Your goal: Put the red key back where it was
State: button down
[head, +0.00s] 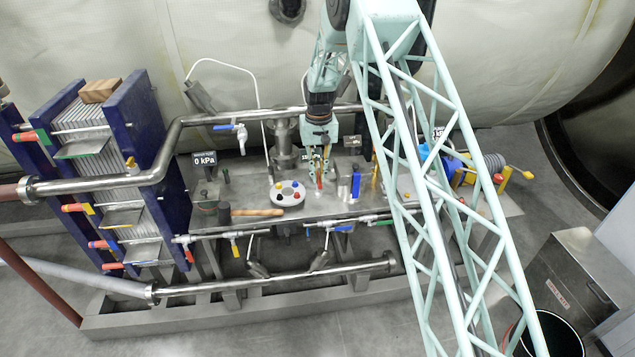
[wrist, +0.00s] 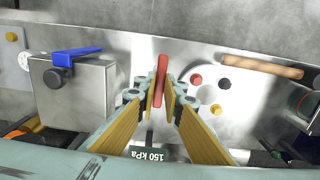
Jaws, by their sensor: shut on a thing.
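The red key (wrist: 161,78) is a slim red bar held between the fingertips of my gripper (wrist: 164,97) in the wrist view. In the head view my gripper (head: 319,164) points down over the steel bench, with the red key (head: 319,181) at its tips. The gripper is shut on the key. Whether the key's lower end touches the bench or sits in something is hard to tell. A round pale disc (head: 287,194) with several coloured knobs lies just left of the gripper in the head view. The same disc (wrist: 205,97) is right of the key in the wrist view.
A metal box with a blue lever (head: 346,187) stands close right of my gripper in the head view. A wooden-handled mallet (head: 256,212) lies left along the bench's front. Pipes with a 0 kPa display (head: 204,160) stand farther left. Bare bench (head: 323,206) shows before the gripper.

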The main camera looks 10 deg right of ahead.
jog(key=shift+w+a, duration=0.1)
jog(key=shift+w, duration=0.1)
jog(key=shift+f, duration=0.15)
jog(key=shift+f, duration=1.65)
jog(key=shift+f, duration=0.15)
jog(key=c, duration=2.7)
grip_release()
jog(key=shift+c, duration=0.2)
jog(key=shift+r, duration=0.25)
jog(key=shift+r, duration=5.9)
